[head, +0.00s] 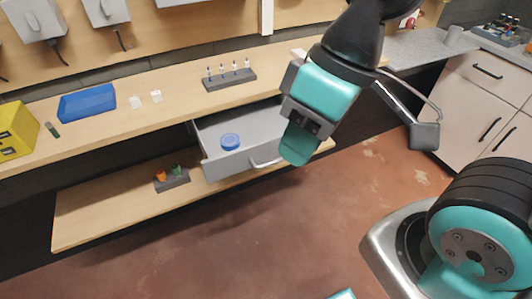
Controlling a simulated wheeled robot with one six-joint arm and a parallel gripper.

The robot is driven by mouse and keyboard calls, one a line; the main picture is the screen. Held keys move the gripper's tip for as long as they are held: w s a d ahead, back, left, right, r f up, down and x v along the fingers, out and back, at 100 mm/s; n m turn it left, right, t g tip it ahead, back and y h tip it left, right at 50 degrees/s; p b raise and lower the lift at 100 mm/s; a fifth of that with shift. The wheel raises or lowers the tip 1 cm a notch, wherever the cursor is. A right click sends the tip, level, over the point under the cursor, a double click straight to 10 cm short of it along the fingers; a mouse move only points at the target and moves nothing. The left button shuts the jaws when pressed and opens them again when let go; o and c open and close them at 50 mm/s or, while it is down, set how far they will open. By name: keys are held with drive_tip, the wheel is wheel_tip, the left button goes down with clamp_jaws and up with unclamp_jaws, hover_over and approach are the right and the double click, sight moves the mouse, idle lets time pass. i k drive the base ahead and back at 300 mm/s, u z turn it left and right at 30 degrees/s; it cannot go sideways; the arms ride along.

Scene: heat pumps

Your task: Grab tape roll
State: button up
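A round blue roll (230,141), which looks like the tape roll, lies flat inside an open grey drawer (232,163) under the workbench. The drawer is pulled out, and its front has a light bar handle (267,161). My gripper (299,146) hangs downward to the right of the roll, at the right side of the drawer in the picture, apart from the roll. The fingers are seen from one side, so their opening does not show. Nothing is visibly held.
The wooden workbench (120,112) carries a yellow box (14,130), a blue bin (87,103), small white blocks (145,99) and a dark rack (230,80) of small tools. A lower shelf (110,206) holds a small grey holder (172,180). White cabinets (475,95) stand right. The brown floor is clear.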

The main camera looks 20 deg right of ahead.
sight(228, 142)
drive_tip(key=u, duration=2)
drive_tip(key=i, duration=1.5)
drive_tip(key=z, duration=3.1)
